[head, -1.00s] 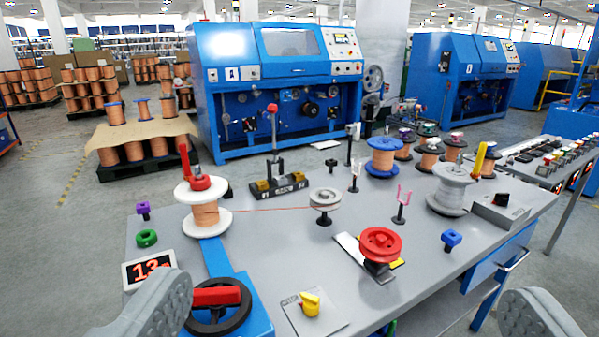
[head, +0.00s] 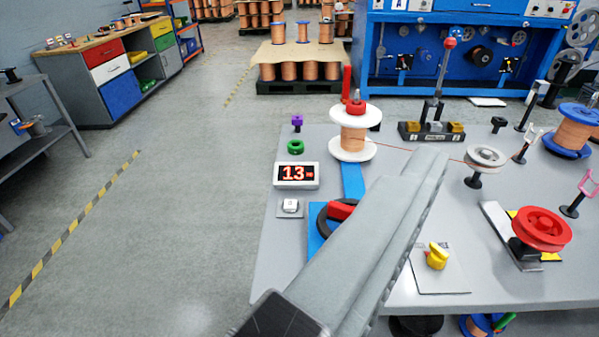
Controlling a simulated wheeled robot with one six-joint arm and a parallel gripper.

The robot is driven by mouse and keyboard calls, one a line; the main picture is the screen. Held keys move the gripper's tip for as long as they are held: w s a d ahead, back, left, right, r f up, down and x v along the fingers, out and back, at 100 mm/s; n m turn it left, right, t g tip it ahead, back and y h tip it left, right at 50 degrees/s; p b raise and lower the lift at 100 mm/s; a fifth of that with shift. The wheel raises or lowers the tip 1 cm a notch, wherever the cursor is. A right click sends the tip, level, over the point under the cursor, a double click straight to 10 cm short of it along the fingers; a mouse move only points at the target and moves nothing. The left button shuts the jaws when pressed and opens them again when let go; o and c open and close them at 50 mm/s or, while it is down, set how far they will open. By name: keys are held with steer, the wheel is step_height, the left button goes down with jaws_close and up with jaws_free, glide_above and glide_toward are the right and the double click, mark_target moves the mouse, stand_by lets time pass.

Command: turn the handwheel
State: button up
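The handwheel (head: 323,222) is a black ring with a red handle (head: 341,209) across it. It sits on a blue base at the near left part of the grey workbench (head: 268,262). My gripper (head: 430,168) shows as a long grey finger with a ridged edge, slanting up from the bottom middle. It covers the right and lower part of the handwheel in the picture. I see no clear gap between two fingers, so its opening is unclear. I cannot tell whether it touches the wheel.
A display reading 13 (head: 296,175) and a white button box (head: 291,206) stand left of the wheel. A copper spool (head: 354,138) is behind it. A yellow knob (head: 437,256) and a red pulley (head: 541,228) are to the right. Open floor lies left of the bench.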

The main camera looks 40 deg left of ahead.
stand_by(0.4)
steer(key=w+a+f+n+g, duration=0.1)
steer(key=w+a+f+g, duration=0.4)
steer(key=w+a+g, duration=0.55)
steer(key=w+a+f+n+g, duration=0.1)
steer(key=w+a+f+g, duration=0.5)
steer(key=w, duration=0.8)
steer(key=shift+g, duration=0.45)
steer(key=f, duration=1)
steer(key=a+f, duration=0.1)
steer(key=f, duration=0.5)
steer(key=shift+a, duration=0.1)
steer(key=shift+c, duration=0.5)
steer(key=c, duration=0.9)
steer(key=shift+m, duration=0.6)
